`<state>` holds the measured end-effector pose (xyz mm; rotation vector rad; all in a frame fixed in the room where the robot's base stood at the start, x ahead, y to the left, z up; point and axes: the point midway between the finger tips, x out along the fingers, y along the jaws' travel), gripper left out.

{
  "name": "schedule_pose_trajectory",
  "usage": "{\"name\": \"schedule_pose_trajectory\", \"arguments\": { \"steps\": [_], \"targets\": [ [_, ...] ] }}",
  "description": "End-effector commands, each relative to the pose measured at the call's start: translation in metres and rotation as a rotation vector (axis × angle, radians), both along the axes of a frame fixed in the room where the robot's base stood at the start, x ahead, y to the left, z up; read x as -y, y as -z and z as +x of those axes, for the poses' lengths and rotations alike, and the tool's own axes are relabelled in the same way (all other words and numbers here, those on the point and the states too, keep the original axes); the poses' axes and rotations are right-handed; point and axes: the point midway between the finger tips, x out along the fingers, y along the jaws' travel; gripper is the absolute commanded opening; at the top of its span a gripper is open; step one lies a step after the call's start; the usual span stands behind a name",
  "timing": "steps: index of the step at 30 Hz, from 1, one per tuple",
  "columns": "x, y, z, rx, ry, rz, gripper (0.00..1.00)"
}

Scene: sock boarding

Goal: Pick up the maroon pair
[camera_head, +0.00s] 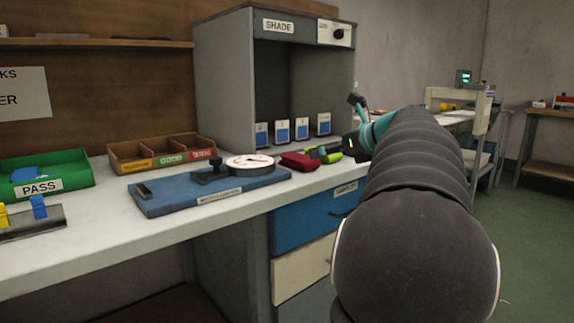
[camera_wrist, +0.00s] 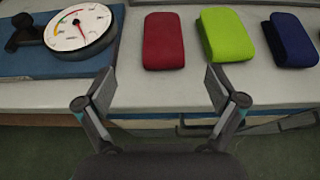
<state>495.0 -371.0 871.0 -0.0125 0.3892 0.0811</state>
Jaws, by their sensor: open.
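The maroon pair (camera_wrist: 163,41) lies on the worktop as a folded, rounded red block, ahead of my gripper in the wrist view. In the head view the maroon pair (camera_head: 299,161) sits just right of the blue board with the dial. My gripper (camera_wrist: 160,80) is open and empty, its two fingers spread wide near the worktop's front edge. The maroon pair appears beyond the fingertips, between them from left to right, with no contact visible. In the head view my arm hides much of the gripper's surroundings.
A lime pair (camera_wrist: 227,34) and a navy pair (camera_wrist: 290,39) lie to the right of the maroon one. A dial gauge (camera_wrist: 78,29) on a blue board (camera_head: 160,198) stands to the left. The grey shade cabinet (camera_head: 222,90) rises behind. A green PASS tray (camera_head: 75,181) is far left.

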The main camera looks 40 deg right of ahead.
Motion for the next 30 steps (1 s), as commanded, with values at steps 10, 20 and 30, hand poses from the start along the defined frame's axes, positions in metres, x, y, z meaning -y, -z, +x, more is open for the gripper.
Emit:
{"name": "schedule_pose_trajectory", "arguments": {
  "steps": [10, 20, 30],
  "targets": [
    [-0.007, 0.024, 0.056, -0.003, -0.007, -0.002, 0.94],
    [-0.008, 0.031, 0.074, -0.004, -0.009, -0.003, 0.94],
    [-0.007, 0.046, 0.113, -0.003, -0.009, -0.003, 0.94]
  ]
}}
